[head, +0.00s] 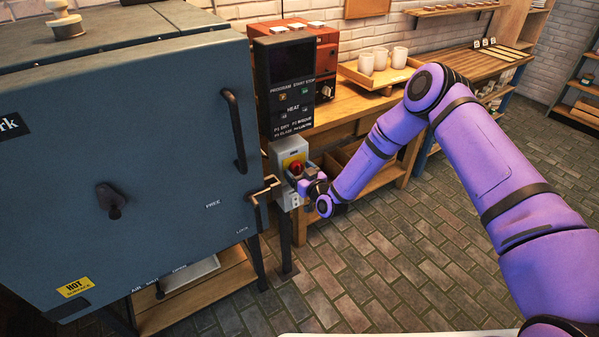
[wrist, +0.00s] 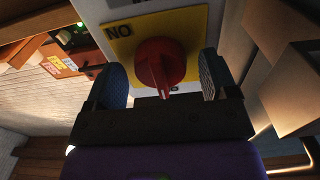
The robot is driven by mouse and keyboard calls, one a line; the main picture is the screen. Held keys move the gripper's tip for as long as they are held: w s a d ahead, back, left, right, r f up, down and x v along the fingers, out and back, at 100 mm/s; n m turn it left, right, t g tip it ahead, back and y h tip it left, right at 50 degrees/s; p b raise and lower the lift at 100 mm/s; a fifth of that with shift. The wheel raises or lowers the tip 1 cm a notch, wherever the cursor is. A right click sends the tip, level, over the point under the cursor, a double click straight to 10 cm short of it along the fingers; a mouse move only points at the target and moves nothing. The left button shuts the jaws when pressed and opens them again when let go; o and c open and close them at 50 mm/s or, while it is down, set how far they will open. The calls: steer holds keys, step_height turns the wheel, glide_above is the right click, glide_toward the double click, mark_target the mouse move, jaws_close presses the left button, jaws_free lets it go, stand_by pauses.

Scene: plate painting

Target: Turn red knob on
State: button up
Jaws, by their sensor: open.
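The red knob (head: 296,167) sits on a yellow plate on a grey switch box (head: 289,151) beside the kiln. In the wrist view the red knob (wrist: 160,64) is round with a raised grip and a light mark, which points toward the bottom of the picture. The yellow plate (wrist: 125,46) shows "NO" at its upper left; lower lettering is partly hidden. My gripper (head: 303,180) is at the box. In the wrist view my gripper (wrist: 164,85) is open, with one finger on each side of the knob and a gap visible on both sides.
The blue-grey kiln (head: 150,130) stands at left, its latch handle (head: 263,189) close to the switch box. A control panel (head: 285,85) is above the box. A wooden bench (head: 345,118) with a tray and white cups is behind. The brick floor (head: 390,270) is clear.

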steer(key=c, duration=0.9)
steer(key=shift+m, duration=0.4)
steer(key=m, duration=1.3)
steer(key=shift+m, duration=2)
